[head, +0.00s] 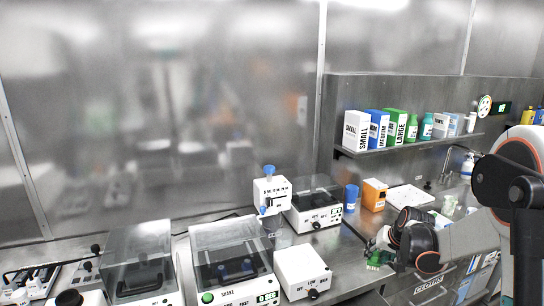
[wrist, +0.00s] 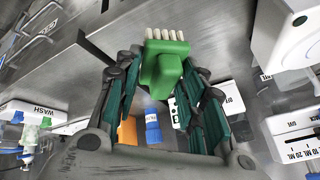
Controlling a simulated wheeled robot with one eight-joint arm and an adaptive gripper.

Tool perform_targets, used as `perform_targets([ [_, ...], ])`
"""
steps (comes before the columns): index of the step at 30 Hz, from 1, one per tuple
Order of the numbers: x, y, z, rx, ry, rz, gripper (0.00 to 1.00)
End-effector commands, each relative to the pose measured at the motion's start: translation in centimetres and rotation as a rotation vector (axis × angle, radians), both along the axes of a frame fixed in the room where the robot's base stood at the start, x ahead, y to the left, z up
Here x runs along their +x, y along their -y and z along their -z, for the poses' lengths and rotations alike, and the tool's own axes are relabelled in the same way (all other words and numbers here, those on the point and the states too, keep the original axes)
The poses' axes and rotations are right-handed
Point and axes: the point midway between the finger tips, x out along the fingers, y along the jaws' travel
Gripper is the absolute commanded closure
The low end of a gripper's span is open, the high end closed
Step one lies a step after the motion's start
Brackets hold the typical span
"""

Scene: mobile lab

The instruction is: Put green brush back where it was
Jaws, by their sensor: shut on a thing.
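The green brush (wrist: 163,68) has a green block handle and a row of cream bristles, which point to the top of the wrist view. My gripper (wrist: 160,85) is shut on its green body, with a finger on each side. In the head view, my gripper (head: 378,250) is low over the front part of the bench, right of a white knobbed box. A little of the green brush (head: 374,264) shows below it there. The arm hides part of the brush in the head view. I cannot tell from these frames where the brush was before.
The white knobbed box (head: 302,271) stands close to my gripper's left. A blue bottle (head: 351,197) and an orange box (head: 374,194) stand behind it. Lidded machines (head: 232,262) fill the left bench. A shelf (head: 409,144) with boxes and bottles hangs at back right.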

Motion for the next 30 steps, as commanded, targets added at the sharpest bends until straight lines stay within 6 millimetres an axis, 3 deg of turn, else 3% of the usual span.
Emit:
perform_targets([
  [11,-5.0,-4.8,2.2,0.0,-0.006,-0.119,0.85],
  [17,-9.3,-8.2,3.6,-0.001,-0.006,-0.212,0.85],
  [24,-16.1,-12.8,5.0,0.0,-0.003,-0.351,0.85],
  [30,-18.6,-14.3,5.4,0.001,0.0,-0.4,0.85],
])
